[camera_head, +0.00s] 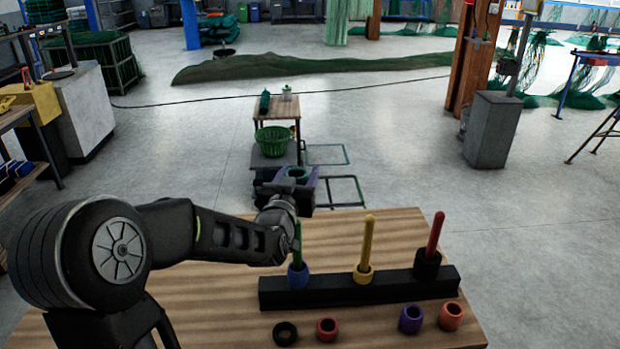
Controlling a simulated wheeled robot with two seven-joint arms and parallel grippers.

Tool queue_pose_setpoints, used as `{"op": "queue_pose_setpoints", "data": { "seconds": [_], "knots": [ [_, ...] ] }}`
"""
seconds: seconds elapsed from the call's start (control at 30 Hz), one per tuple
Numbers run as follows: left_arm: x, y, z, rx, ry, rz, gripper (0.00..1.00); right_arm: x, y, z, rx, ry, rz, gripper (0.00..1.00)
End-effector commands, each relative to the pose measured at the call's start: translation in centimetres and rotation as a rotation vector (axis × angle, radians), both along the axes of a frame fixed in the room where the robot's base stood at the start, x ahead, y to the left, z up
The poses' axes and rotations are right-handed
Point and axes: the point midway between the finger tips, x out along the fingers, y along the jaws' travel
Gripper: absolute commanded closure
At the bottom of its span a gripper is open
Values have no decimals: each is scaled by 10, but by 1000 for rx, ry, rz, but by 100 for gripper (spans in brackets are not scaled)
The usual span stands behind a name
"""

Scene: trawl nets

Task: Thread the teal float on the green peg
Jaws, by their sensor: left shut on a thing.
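The green peg (298,240) stands upright at the left end of a black bar (330,292) on the wooden table, with a blue float (297,276) around its base. My left gripper (292,182) is shut on the teal float (297,172), which shows between its purple fingers. The float appears above and beyond the green peg's top in the picture, apart from it. The gripper's wrist hides part of the space just beside the peg's tip. My right gripper is not in view.
A yellow peg (367,243) holds a yellow float (363,274); a red peg (435,235) holds a black float (427,264). Loose black (285,333), red (327,329), purple (410,319) and orange (451,316) floats stand in front of the bar.

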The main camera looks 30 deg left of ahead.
Motion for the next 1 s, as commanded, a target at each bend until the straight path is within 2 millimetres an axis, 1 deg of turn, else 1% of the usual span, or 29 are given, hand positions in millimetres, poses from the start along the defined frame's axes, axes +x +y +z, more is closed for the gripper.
{"op": "queue_pose_setpoints", "data": {
  "seconds": [0.37,0.57,0.77,1.0],
  "knots": [
    [0,0,-3,0,1,0,87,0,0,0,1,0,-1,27],
    [0,0,-8,-1,2,0,87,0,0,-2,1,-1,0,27],
    [0,0,-19,0,1,-1,87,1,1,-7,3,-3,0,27],
    [0,0,-38,-1,2,-1,87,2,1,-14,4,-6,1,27]
  ]
}}
